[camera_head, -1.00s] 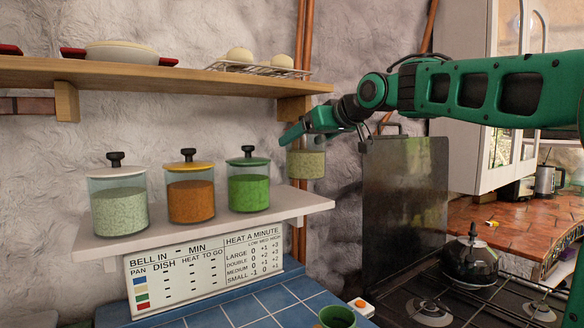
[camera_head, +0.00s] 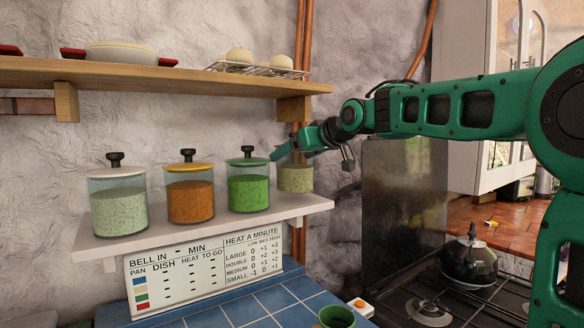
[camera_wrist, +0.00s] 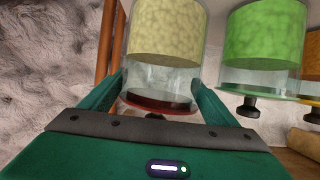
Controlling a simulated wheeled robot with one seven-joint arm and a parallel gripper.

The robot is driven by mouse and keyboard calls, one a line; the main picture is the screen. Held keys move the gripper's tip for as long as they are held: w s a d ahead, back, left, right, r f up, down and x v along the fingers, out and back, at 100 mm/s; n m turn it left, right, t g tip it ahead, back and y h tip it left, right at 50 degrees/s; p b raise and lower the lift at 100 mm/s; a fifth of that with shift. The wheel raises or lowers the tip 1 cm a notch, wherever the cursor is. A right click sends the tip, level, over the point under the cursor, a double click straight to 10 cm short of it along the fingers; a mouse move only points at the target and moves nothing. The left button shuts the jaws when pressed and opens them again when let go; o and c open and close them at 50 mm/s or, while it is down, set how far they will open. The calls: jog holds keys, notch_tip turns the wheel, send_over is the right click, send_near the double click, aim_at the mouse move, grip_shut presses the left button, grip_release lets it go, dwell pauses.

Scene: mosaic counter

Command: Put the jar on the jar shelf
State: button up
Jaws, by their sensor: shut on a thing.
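The held jar (camera_head: 295,177) is clear glass with pale yellow-green contents. In the wrist view the jar (camera_wrist: 165,40) appears upside down, its dark red lid between my fingers. My gripper (camera_head: 284,154) is shut on it near the lid; the wrist view shows the gripper's two green fingers (camera_wrist: 158,98) on either side. The jar shelf (camera_head: 290,208) is the pale lower shelf. The jar is upright at its right end, just right of the green jar (camera_head: 249,192), with a narrow gap. I cannot tell whether its base touches the shelf.
An orange jar (camera_head: 190,200) and a white-lidded jar (camera_head: 119,208) stand farther left. A wooden shelf (camera_head: 170,80) with dishes hangs close above. Copper pipes (camera_head: 301,60) run behind. A dark metal panel (camera_head: 400,220) and a kettle (camera_head: 468,262) are at right.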

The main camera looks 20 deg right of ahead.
notch_tip(320, 180, down, 2)
jog(key=shift+f, duration=0.1)
jog(key=shift+w+f, duration=0.15)
jog(key=shift+w, duration=0.05)
jog(key=o, duration=2)
jog(key=shift+f, duration=0.1)
jog(key=v, duration=1.2)
jog(key=shift+a, duration=0.1)
jog(key=shift+s, duration=0.1)
